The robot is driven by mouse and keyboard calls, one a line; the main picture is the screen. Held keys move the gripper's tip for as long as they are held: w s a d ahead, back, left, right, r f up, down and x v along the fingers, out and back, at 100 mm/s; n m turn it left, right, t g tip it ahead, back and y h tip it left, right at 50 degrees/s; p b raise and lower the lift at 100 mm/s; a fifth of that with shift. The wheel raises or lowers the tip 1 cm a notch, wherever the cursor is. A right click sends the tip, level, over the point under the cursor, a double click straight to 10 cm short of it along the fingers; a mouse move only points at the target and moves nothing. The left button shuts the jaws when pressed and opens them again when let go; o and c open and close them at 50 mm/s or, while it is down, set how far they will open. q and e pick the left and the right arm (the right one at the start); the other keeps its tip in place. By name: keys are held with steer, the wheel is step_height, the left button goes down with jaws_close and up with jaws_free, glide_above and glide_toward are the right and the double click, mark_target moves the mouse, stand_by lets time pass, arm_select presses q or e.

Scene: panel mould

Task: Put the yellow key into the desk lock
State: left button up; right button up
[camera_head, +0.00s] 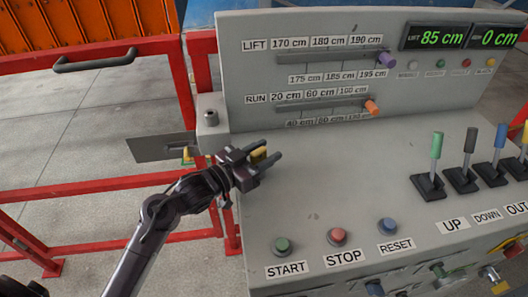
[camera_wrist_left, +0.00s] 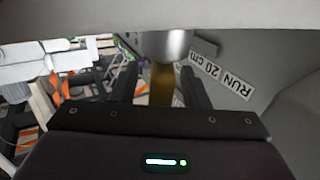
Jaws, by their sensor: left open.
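My left gripper (camera_head: 272,150) is over the left part of the grey desk (camera_head: 330,190), its fingers pointing right. It is open. The yellow key (camera_head: 259,155) shows between its fingers and is partly hidden by them. In the left wrist view the key (camera_wrist_left: 162,85) is between the two fingers (camera_wrist_left: 160,78), with a silver cylinder (camera_wrist_left: 167,45) at its far end. I cannot tell whether the fingers touch the key. A silver lock-like cylinder (camera_head: 490,272) is on the desk front at the lower right. My right gripper is not in view.
The upright panel has a purple slider (camera_head: 387,59) and an orange slider (camera_head: 372,107). Start (camera_head: 282,245), stop (camera_head: 337,236) and reset (camera_head: 387,226) buttons line the front. Several coloured levers stand at the right. Red rails (camera_head: 110,187) and a grey plate (camera_head: 160,147) are at the left.

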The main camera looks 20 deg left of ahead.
mark_target(251, 161)
arm_select(q)
steer(key=b+v, duration=0.1)
steer(key=v, duration=0.6)
steer(key=shift+s+a+b, duration=0.2)
steer(key=shift+s+b, duration=0.15)
steer(key=shift+s, duration=0.1)
